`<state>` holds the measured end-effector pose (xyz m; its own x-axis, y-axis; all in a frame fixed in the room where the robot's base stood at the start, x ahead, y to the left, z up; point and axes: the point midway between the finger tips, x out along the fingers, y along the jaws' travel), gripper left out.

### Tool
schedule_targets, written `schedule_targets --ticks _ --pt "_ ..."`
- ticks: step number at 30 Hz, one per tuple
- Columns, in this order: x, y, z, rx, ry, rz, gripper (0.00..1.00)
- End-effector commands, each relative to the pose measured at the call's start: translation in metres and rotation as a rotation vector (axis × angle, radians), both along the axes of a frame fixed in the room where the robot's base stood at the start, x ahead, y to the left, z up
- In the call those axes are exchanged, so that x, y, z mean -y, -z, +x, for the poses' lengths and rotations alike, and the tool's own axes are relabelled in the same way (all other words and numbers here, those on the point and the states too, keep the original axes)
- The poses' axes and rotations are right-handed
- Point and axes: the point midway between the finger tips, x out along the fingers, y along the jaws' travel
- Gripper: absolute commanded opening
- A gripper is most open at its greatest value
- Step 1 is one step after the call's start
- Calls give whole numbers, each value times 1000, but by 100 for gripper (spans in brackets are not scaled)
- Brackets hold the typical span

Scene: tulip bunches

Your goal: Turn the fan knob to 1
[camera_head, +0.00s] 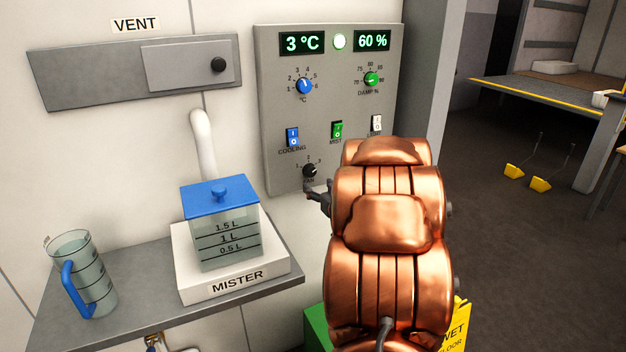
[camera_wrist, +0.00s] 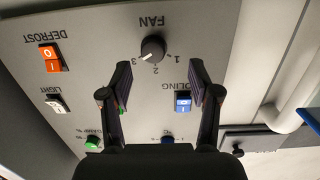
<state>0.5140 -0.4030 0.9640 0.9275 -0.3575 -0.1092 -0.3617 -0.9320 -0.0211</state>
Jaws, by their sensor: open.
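The dark round fan knob (camera_head: 309,170) sits low on the grey control panel (camera_head: 285,220), with 1, 2 and 3 marked around it. In the wrist view, which shows the panel upside down, the fan knob (camera_wrist: 152,48) lies just beyond the fingertips, between their lines. Its pale mark seems to point between 2 and 3, but it is small. My gripper (camera_wrist: 160,68) is open and empty, with one finger on each side and apart from the knob. In the head view, my copper arm hides most of the gripper; a dark part (camera_head: 318,194) shows beside the knob.
The blue cooling switch (camera_wrist: 183,102), white light switch (camera_wrist: 55,104) and orange defrost switch (camera_wrist: 50,58) are near the knob. The mister (camera_head: 222,225) and a jug (camera_head: 82,275) stand on a shelf (camera_head: 130,325) at left. A white pipe (camera_head: 204,145) rises behind the mister.

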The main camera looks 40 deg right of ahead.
Motion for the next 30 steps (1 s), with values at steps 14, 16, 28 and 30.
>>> schedule_targets --ticks 14,16,28,30 --pt "17 -4 8 120 -34 4 62" --pt "20 -4 17 120 -33 4 62" --pt "35 -4 59 120 -32 3 62" --pt "37 -5 63 121 -31 2 62"
